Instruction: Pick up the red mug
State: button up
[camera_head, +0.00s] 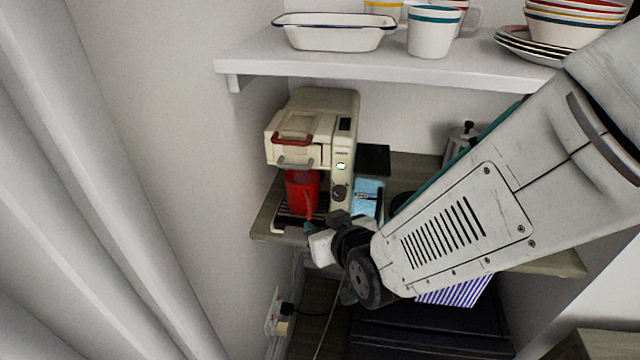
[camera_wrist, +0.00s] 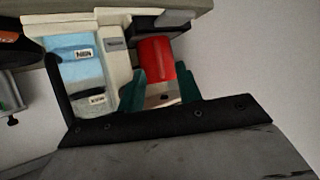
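The red mug (camera_head: 301,192) stands on the drip tray of a cream coffee machine (camera_head: 318,120), under its spout. The mug also shows in the wrist view (camera_wrist: 157,62), just beyond my fingertips. My gripper (camera_head: 310,228) is at the front edge of the machine, close to the mug's lower part. In the wrist view, its two green fingers (camera_wrist: 164,85) are apart, with the mug's near end in line with the gap between them. I cannot tell whether the fingers touch the mug.
A shelf (camera_head: 400,72) above holds a white dish (camera_head: 334,32), cups and stacked bowls. A blue-labelled container (camera_head: 368,196) stands right of the machine. A moka pot (camera_head: 459,141) stands farther right. The wall is close on the left. A socket with a plug (camera_head: 282,310) is below.

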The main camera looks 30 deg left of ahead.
aim_at(310, 207)
jog(key=shift+t, duration=0.3)
jog(key=x, duration=0.2)
jog(key=r+x, duration=0.1)
jog(key=x, duration=0.5)
jog(key=shift+w+a+r, duration=0.2)
jog(key=shift+a+r, duration=0.05)
jog(key=shift+y, duration=0.3)
jog(key=shift+c, duration=0.3)
grip_shut()
